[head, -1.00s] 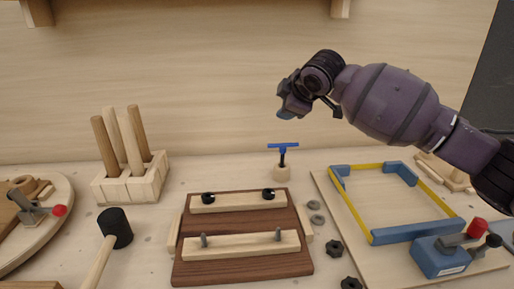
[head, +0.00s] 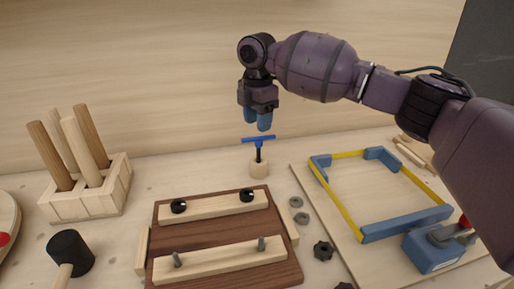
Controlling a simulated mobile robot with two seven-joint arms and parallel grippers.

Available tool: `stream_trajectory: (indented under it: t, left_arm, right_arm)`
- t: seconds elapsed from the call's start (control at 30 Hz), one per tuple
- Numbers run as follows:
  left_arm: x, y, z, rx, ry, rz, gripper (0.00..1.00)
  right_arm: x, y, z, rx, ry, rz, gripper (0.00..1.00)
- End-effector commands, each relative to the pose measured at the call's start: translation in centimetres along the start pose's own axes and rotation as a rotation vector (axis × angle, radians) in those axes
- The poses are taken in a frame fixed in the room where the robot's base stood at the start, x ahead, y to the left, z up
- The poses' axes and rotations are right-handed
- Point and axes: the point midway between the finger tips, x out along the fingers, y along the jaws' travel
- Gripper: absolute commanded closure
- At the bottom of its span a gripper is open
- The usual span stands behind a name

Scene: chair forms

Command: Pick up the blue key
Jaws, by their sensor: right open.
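The blue key (head: 258,139) has a flat blue T-shaped handle on a dark stem. It stands upright in a small round wooden holder (head: 259,169) behind the dark brown board. My right gripper (head: 257,124) points down with its blue fingertips just above the key's handle, and it is open and empty. From this view I cannot tell the exact gap between fingertips and handle. My left gripper is not in view.
The brown board (head: 168,214) with two pale wooden bars lies in front of the key. A wooden block with dowels (head: 90,203) and a black mallet head (head: 70,252) are at left. A blue-and-yellow frame (head: 343,205) lies at right. Washers and dark nuts lie between.

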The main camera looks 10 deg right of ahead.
Motion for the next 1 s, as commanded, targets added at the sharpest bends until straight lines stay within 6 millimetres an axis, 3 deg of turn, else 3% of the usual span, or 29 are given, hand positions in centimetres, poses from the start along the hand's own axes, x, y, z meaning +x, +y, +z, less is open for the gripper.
stream_trajectory:
  t: [0.13, 0.47, 0.7, 1.0]
  left_arm:
    - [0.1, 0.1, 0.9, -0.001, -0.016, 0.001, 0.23]
    - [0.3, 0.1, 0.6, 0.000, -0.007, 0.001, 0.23]
    - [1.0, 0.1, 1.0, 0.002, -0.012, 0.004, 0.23]
    - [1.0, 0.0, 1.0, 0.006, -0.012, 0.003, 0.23]
  right_arm:
    - [2.7, 0.0, 0.1, 0.001, 0.000, -0.005, 0.55]
    - [5.0, 0.0, 0.1, 0.002, 0.000, -0.001, 0.55]
    - [8.4, -0.1, 0.3, 0.002, 0.000, -0.004, 0.55]
    - [8.9, -0.1, 0.3, 0.002, -0.001, 0.002, 0.55]
